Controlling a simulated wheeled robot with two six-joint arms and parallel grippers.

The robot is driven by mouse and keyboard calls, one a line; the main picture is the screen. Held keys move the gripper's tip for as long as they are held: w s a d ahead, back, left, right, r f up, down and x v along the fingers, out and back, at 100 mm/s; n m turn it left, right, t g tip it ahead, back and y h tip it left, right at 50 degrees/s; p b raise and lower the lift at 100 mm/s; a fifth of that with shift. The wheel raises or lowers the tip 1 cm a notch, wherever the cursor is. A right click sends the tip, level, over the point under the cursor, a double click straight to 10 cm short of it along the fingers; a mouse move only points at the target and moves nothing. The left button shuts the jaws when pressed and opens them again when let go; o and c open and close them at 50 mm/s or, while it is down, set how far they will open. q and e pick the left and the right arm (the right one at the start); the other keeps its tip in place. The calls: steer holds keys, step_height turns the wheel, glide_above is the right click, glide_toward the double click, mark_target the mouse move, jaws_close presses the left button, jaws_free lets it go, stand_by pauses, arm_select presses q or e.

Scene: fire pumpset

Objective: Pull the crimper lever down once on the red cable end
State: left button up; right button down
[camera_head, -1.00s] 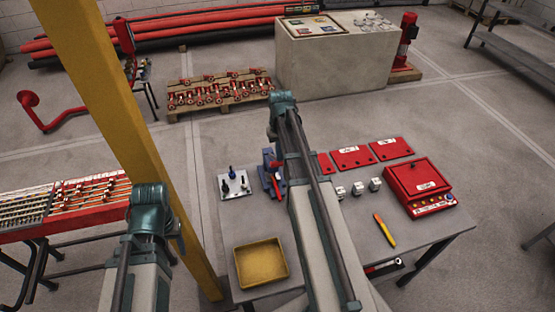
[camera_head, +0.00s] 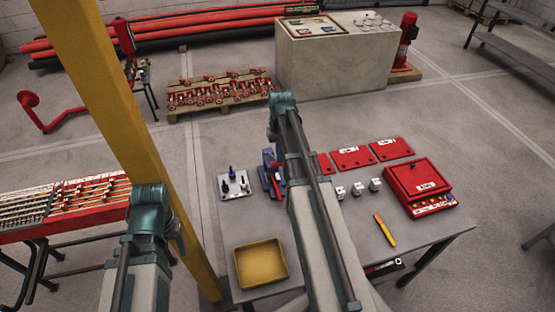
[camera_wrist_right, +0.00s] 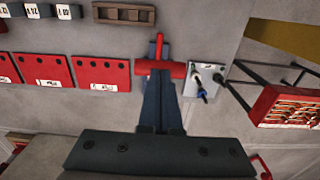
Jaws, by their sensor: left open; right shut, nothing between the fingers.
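The crimper (camera_head: 266,178), blue with red parts, stands on the grey worktable (camera_head: 330,215), left of my right arm. In the right wrist view, which looks at the table upside down, a red crossbar (camera_wrist_right: 148,68) and an upright red piece (camera_wrist_right: 159,45) show just beyond my right gripper (camera_wrist_right: 160,82). That gripper is shut, with nothing seen between its fingers. Whether its tips touch the red parts I cannot tell. The red cable end cannot be told apart from the crimper's red parts. My left arm shows at lower left in the head view; its fingers do not.
A plate with dark pegs (camera_head: 233,191) stands close left of the crimper. A yellow tray (camera_head: 260,288) is at the table's near left. Red panels (camera_head: 352,158), grey blocks (camera_head: 358,188), a red case (camera_head: 432,180) and a yellow-orange tool (camera_head: 384,230) lie right. A yellow post (camera_head: 120,130) rises left.

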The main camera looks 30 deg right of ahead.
steer(key=shift+f, duration=0.2)
stand_by(0.4)
steer(key=shift+f+b, duration=0.55)
steer(key=shift+b, duration=0.25)
steer(key=shift+f+b, duration=0.3)
steer(key=shift+f, duration=0.1)
steer(key=shift+s+a+f+b, duration=0.1)
steer(key=shift+s+f+b, duration=0.3)
steer(key=shift+f+b, duration=0.25)
steer(key=shift+s+a+f+b, duration=0.1)
steer(key=shift+s+f+b, duration=0.25)
steer(key=shift+f+b, duration=0.3)
steer(key=shift+s+a+f+b, duration=0.1)
steer(key=shift+s+f+b, duration=0.2)
steer(key=shift+f+b, duration=0.4)
steer(key=shift+s+f+b, duration=0.25)
steer(key=shift+f+b, duration=0.4)
steer(key=shift+b, duration=0.05)
